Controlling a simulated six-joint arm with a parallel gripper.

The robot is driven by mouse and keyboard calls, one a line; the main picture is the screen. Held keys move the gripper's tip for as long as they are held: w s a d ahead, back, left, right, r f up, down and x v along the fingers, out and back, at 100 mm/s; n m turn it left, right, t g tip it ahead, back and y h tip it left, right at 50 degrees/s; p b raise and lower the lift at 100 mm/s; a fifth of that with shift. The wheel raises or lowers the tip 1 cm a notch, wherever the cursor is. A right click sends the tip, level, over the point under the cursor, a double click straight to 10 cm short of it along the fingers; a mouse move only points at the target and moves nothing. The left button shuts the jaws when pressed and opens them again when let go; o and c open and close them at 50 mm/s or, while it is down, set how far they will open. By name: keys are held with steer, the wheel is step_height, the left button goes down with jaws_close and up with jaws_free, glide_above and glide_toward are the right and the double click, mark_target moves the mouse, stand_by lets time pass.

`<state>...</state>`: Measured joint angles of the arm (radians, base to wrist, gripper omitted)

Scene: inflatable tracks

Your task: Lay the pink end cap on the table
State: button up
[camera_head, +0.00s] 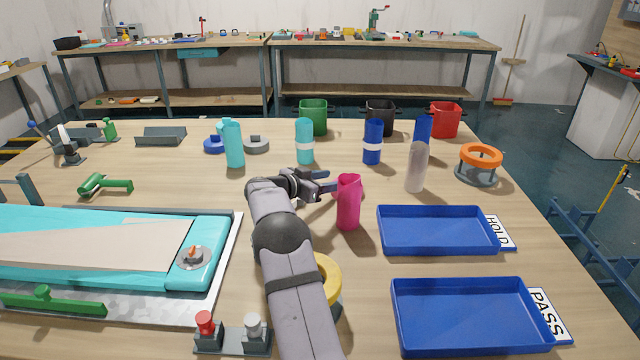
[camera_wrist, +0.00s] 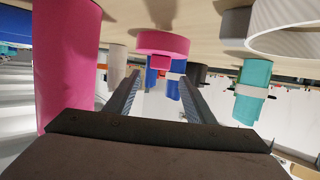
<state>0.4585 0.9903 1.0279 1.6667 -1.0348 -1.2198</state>
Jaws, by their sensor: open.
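The pink end cap (camera_wrist: 163,43) is in the wrist view, where the table appears at the top. Its wide round disc lies against the table, and a narrower stub points away from it, in line with the gap between the fingers. In the head view it is mostly hidden by my gripper. My gripper (camera_head: 332,181) is open, low over the table, just left of an upright pink tube (camera_head: 348,205). In the wrist view my gripper (camera_wrist: 160,82) shows two spread fingers with nothing clearly held. The pink tube (camera_wrist: 68,60) stands close at the left there.
Teal bottles (camera_head: 305,140) and blue bottles (camera_head: 372,142) stand behind, with a pale grey tube (camera_head: 416,168) to the right. Blue trays marked HOLD (camera_head: 435,247) and PASS (camera_head: 470,345) lie at front right. A yellow ring (camera_head: 328,280) sits beside my arm. Bare table lies left of my gripper.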

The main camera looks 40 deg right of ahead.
steer(key=shift+v, duration=2.2)
